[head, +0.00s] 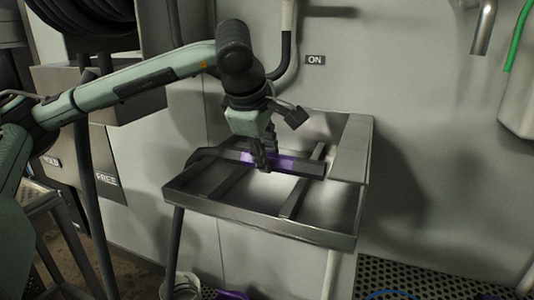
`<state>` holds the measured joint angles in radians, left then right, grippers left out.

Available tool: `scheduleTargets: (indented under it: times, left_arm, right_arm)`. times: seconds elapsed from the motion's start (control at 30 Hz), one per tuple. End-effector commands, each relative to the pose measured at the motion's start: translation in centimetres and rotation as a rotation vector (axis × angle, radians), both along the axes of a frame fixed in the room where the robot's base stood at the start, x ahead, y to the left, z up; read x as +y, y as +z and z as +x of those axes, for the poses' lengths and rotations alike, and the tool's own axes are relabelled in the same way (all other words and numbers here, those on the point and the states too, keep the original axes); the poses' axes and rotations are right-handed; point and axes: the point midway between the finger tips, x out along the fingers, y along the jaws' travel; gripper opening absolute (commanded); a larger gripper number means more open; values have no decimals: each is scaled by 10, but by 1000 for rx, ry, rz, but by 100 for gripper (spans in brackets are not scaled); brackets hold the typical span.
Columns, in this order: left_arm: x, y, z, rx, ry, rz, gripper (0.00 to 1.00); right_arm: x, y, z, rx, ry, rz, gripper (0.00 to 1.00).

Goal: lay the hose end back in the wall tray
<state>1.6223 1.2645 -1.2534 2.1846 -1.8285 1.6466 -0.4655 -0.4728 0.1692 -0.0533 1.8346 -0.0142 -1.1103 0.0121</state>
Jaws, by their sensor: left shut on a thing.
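The wall tray (305,232) is a shallow grey metal tray with raised rails, fixed to the wall in the middle of the head view. The hose end (302,164) is a dark bar with a purple band, lying lengthwise over the tray's rails. I cannot tell whether it rests on them or is held just above. My left gripper (264,163) points down over the tray and is shut on the hose end at the purple band, hiding part of it. My right gripper is not in view.
A dark hose reel (85,18) hangs at upper left above a grey box. An "ON" label (315,60) is on the wall behind the tray. A metal spout (484,28) and a green hose (519,38) are at upper right. A bucket (182,287) stands below the tray.

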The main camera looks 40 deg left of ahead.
Motion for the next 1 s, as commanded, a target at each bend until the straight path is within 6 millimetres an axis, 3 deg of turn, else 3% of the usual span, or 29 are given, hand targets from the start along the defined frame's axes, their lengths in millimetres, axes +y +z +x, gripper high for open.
scheduleTargets:
  times: [0.43,0.47,0.63,1.0]
  left_arm:
    - [0,-6,0,-2,-1,0,0]
    - [0,-5,0,-2,-1,0,29]
    - [0,-5,0,-2,-1,0,50]
    - [-1,-2,-2,0,-1,0,51]
  right_arm:
    - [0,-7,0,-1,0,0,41]
    - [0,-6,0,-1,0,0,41]
    - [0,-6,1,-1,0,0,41]
    - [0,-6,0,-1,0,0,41]
